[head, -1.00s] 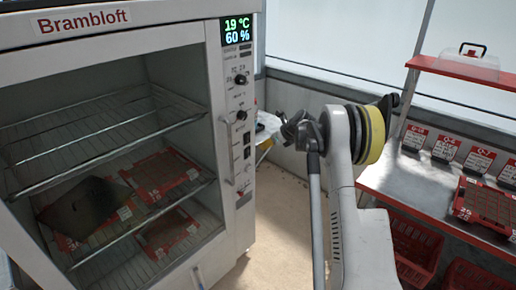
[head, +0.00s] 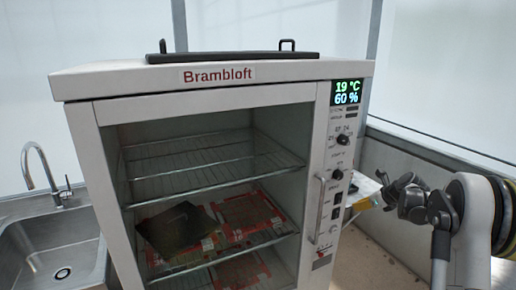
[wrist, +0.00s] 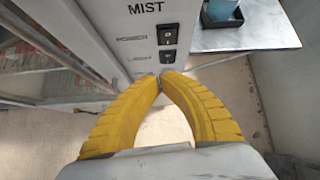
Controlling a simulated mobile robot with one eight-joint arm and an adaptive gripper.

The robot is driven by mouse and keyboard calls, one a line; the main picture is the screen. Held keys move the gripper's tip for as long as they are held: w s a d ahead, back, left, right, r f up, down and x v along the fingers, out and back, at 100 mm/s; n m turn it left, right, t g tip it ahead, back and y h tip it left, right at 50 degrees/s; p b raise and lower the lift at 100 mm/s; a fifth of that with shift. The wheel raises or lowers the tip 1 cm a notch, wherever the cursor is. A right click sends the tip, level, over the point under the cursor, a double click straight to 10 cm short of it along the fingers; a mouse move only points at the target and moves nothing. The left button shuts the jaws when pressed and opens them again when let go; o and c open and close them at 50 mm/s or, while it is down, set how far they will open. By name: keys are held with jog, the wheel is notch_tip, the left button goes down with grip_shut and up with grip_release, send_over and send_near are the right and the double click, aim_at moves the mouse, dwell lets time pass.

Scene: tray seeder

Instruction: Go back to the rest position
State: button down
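My gripper (wrist: 162,77) shows in the wrist view as two curved yellow fingers whose tips come together. Nothing shows between them. The fingers are in front of the lower part of the cabinet's control panel (wrist: 160,40), by the MIST switches. In the head view my arm stands at the right edge, to the right of the white Brambloft cabinet (head: 95,190). The fingers cannot be made out clearly there.
The cabinet's wire shelves (head: 200,165) hold several red-edged trays (head: 245,212) and a dark sheet (head: 178,230). A dark lid (head: 232,57) lies on top. A sink (head: 45,255) stands left. The wrist view shows a metal table (wrist: 250,35) with a blue container (wrist: 222,12).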

jog(key=s+a+r+n+g+h, duration=0.1)
jog(key=s+a+r+n, duration=1.3)
jog(key=s+a, duration=0.45)
jog(key=s+a+f+n+h, duration=0.1)
jog(key=s+a+n, duration=0.3)
jog(key=s+n, duration=0.4)
jog(key=s+a+f+n+h, duration=0.1)
jog(key=s+a+f+n, duration=0.2)
jog(key=s+n, duration=0.5)
jog(key=s+a, duration=0.1)
jog(key=s, duration=0.7)
jog(key=shift+s+n, duration=0.25)
jog(key=shift+n, duration=0.05)
jog(key=shift+f, duration=0.1)
